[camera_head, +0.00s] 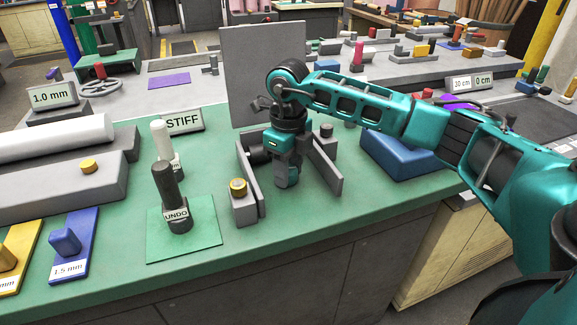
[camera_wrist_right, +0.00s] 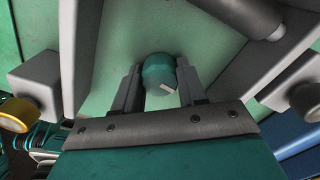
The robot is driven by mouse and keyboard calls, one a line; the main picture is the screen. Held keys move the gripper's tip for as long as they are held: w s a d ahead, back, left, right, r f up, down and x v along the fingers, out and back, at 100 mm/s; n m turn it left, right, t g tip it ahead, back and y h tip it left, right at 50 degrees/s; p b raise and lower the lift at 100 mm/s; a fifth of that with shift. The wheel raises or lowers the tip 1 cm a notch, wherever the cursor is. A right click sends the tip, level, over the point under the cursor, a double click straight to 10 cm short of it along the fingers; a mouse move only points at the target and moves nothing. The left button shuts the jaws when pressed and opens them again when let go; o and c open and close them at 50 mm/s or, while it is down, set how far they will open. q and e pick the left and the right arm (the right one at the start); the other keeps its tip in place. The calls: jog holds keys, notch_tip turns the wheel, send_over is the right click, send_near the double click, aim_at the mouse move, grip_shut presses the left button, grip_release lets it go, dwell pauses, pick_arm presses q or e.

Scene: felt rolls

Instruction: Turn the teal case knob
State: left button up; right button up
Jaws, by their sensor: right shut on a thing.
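The teal knob (camera_wrist_right: 158,72) shows in the right wrist view as a small round cap with a pale pointer mark at its lower right edge. My right gripper (camera_wrist_right: 159,85) has one finger on each side of it and is shut on it. In the head view my right gripper (camera_head: 288,182) points down between two grey upright plates over the green bench, and it hides most of the knob there. My left gripper is not in view.
Grey plates (camera_head: 325,165) stand close on both sides of my right gripper. A block with a yellow knob (camera_head: 238,187) is at left, a blue block (camera_head: 400,155) at right. The UNDO post (camera_head: 168,185) stands on a green pad (camera_head: 208,238). A tall grey panel (camera_head: 262,62) rises behind.

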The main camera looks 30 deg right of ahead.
jog(key=shift+r+m, duration=0.1)
jog(key=shift+m, duration=0.7)
jog(key=shift+m+p, duration=0.55)
jog(key=shift+m, duration=1.05)
jog(key=o, duration=1.1)
jog(key=shift+c, duration=0.2)
notch_tip(320, 180, up, 13)
jog(key=shift+p, duration=0.45)
